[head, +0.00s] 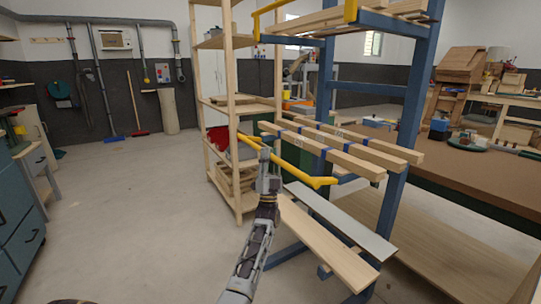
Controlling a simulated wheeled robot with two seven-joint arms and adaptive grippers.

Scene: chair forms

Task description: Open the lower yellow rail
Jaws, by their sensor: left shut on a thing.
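The lower yellow rail (297,174) runs slantwise from near the wooden shelf unit to the front of the blue rack (401,150), below the level of several stacked boards. My left gripper (265,153) reaches up from the bottom middle and is shut on the rail, between its far end and its middle. The fingers hide a part of the rail. Where the rail joins the rack is not clear. Another yellow rail (350,11) is higher up, at the top of the rack. My right gripper is not in view.
Boards with blue bands (343,151) stick out of the rack just right of the rail. Lower boards (328,244) lie beneath. A wooden shelf unit (234,110) stands behind. The floor (140,215) at left is clear; blue cabinets (18,225) line the left edge.

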